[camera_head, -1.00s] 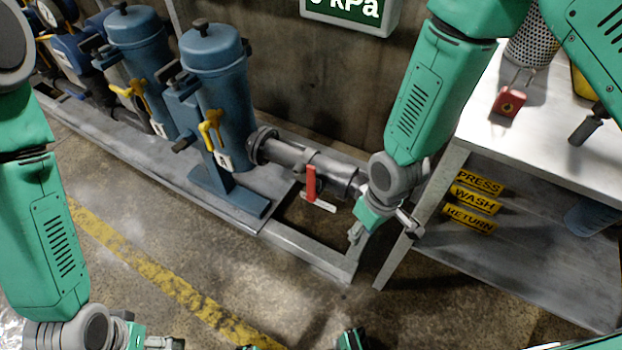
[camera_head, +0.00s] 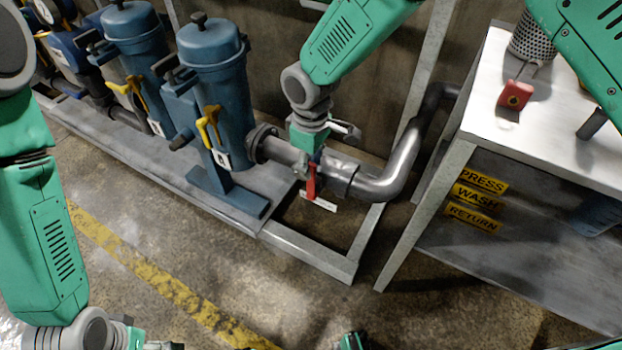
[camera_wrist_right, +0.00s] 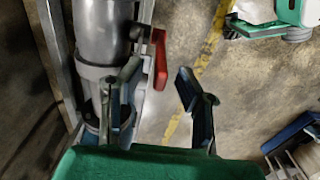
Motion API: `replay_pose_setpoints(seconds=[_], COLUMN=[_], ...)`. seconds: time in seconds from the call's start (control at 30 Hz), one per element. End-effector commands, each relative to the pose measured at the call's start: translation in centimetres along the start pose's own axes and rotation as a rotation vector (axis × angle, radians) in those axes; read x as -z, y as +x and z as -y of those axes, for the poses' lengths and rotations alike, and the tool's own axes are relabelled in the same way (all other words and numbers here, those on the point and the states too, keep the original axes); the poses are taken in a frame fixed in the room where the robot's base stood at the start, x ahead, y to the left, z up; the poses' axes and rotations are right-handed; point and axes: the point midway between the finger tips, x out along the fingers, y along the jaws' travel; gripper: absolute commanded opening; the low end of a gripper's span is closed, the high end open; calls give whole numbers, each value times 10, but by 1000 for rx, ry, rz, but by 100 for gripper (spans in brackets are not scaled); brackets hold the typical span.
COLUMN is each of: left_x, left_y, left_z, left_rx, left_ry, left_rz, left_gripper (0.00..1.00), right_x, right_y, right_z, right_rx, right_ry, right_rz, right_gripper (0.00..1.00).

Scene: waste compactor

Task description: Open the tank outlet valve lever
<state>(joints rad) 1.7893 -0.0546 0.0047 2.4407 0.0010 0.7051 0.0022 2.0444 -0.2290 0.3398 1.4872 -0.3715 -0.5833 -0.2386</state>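The red valve lever (camera_head: 311,182) hangs down on the grey outlet pipe (camera_head: 337,174) to the right of the blue tanks. It also shows in the right wrist view (camera_wrist_right: 159,58), beside the pipe. My right gripper (camera_head: 322,162) is at the pipe, just above and behind the lever in the head view. In the wrist view its two fingers (camera_wrist_right: 160,100) are spread apart with nothing between them, and the lever is just beyond the left finger. My left gripper (camera_head: 165,345) is at the bottom left edge, mostly cut off, far from the lever.
Two blue tanks (camera_head: 215,95) with yellow levers (camera_head: 209,128) stand left of the pipe on a metal skid (camera_head: 300,245). A metal table (camera_head: 500,110) with a red padlock (camera_head: 515,95) stands at right. The floor in front is open.

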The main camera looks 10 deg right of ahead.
Motion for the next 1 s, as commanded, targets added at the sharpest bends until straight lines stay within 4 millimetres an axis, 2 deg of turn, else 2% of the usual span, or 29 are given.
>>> replay_pose_setpoints(seconds=[0.03, 0.1, 0.23, 0.4, 0.67, 0.73, 0.77, 1.0], left_x=[0, 0, -1, -1, -1, -1, -1, -1], left_y=[5, 8, 11, 12, 12, 12, 12, 12], left_z=[0, 0, 0, 0, 0, 0, 0, 0], left_rx=[0, 0, 0, 0, 0, 0, 0, 0], left_ry=[0, 0, 0, 0, 0, 0, 0, 0], left_rz=[0, 0, 0, 0, 0, 0, 0, 0], left_gripper=[98, 98, 98, 98, 98, 98, 98, 98], right_x=[0, 0, 0, 0, 0, 0, 0, 1], right_y=[13, 24, 38, 46, 46, 46, 46, 46], right_z=[0, 0, 0, 0, 0, 0, 0, -1], right_rx=[1, 0, -1, 0, -1, 0, 0, -1], right_ry=[-1, -1, 1, 1, 1, 1, 1, 0], right_rz=[1, 2, 0, -1, -1, 0, -1, 11], right_gripper=[30, 30, 30, 30, 30, 6, 0, 0])
